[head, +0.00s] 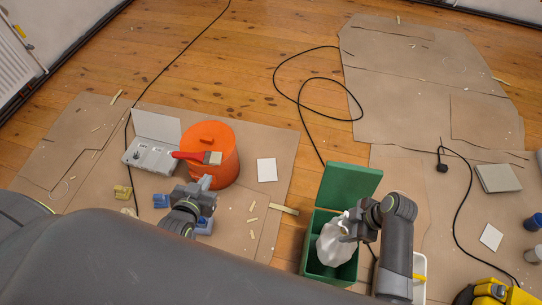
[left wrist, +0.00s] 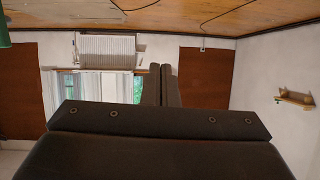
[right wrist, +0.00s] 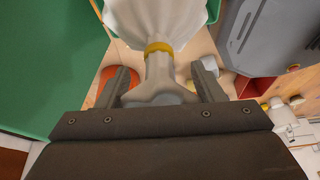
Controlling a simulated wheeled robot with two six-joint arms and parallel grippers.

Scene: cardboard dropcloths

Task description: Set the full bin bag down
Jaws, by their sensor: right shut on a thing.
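The full bin bag (head: 335,245) is white, with a gathered neck and a yellow tie (right wrist: 158,47). My right gripper (head: 352,226) is shut on the bag's neck, and its fingers (right wrist: 160,85) sit either side of it in the right wrist view. In the head view the bag overlaps the opening of a green bin (head: 312,262) whose lid (head: 350,183) stands open. I cannot tell whether the bag rests on the bin's bottom or hangs. My left gripper (head: 203,186) is empty, its fingers (left wrist: 161,85) together, near the orange bucket.
An orange bucket (head: 222,165) with a brush (head: 205,157) on top and a grey case (head: 150,155) stand on the left cardboard (head: 262,225). A black cable (head: 300,105) loops over the wooden floor. A yellow tool (head: 497,292) lies at lower right. Cardboard at upper right (head: 400,100) is mostly clear.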

